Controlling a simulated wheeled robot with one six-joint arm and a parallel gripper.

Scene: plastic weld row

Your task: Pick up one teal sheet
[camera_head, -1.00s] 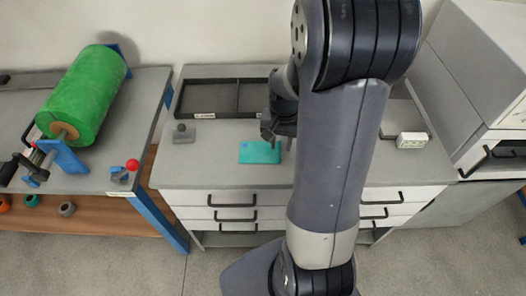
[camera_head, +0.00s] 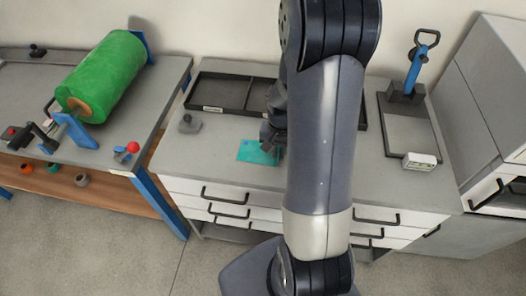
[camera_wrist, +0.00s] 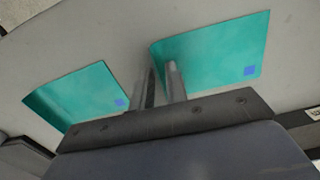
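Two teal sheets show in the wrist view, one on the left (camera_wrist: 82,98) and one on the right (camera_wrist: 222,55), each with a small blue square. My gripper (camera_wrist: 162,75) shows two grey fingers with a narrow gap between them, beside the near left corner of the right sheet. Whether that corner lies between the fingers is unclear. In the head view, teal sheet material (camera_head: 257,152) lies near the front of the grey bench, and my gripper (camera_head: 270,138) is just above its upper right side. My arm hides the bench to the right.
A black divided tray (camera_head: 222,92) stands at the bench's back. A small grey block (camera_head: 189,124) is left, and a white-labelled box (camera_head: 420,162) is right by a blue-handled device (camera_head: 415,75). A green roll (camera_head: 108,72) sits on the left table.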

